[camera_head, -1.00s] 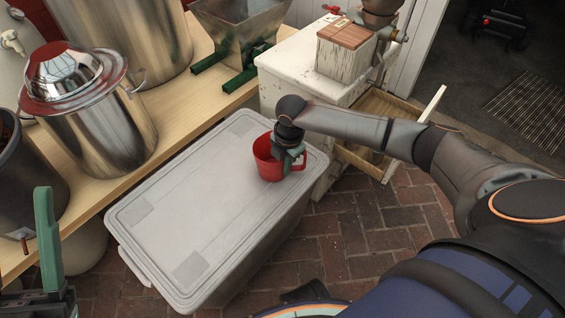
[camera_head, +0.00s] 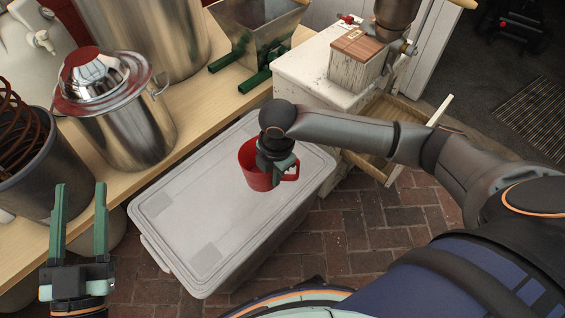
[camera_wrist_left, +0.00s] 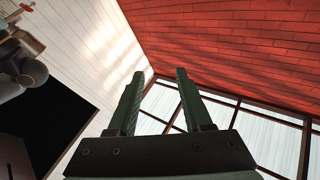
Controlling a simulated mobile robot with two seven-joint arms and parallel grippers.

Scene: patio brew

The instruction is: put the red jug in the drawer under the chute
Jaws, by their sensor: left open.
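The red jug (camera_head: 249,178) is in the head view, over the right part of the grey crate lid. My right gripper (camera_head: 276,170) points down at the jug and is shut on it at its handle side; the fingertips are partly hidden. Whether the jug's base touches the lid is hard to tell. An open wooden drawer (camera_head: 376,170) sticks out of the white cabinet, right of the jug and partly hidden behind my right forearm. A metal chute (camera_head: 397,14) is above the cabinet. My left gripper (camera_head: 80,205) is open and empty at the lower left; its fingers also show in the left wrist view (camera_wrist_left: 155,88).
The grey lidded crate (camera_head: 190,215) stands on the brick floor. A wooden bench (camera_head: 190,112) holds a steel pot (camera_head: 125,125), a dark bucket (camera_head: 30,170) and a metal hopper (camera_head: 258,30). A wood-topped box (camera_head: 355,62) sits on the white cabinet (camera_head: 305,72).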

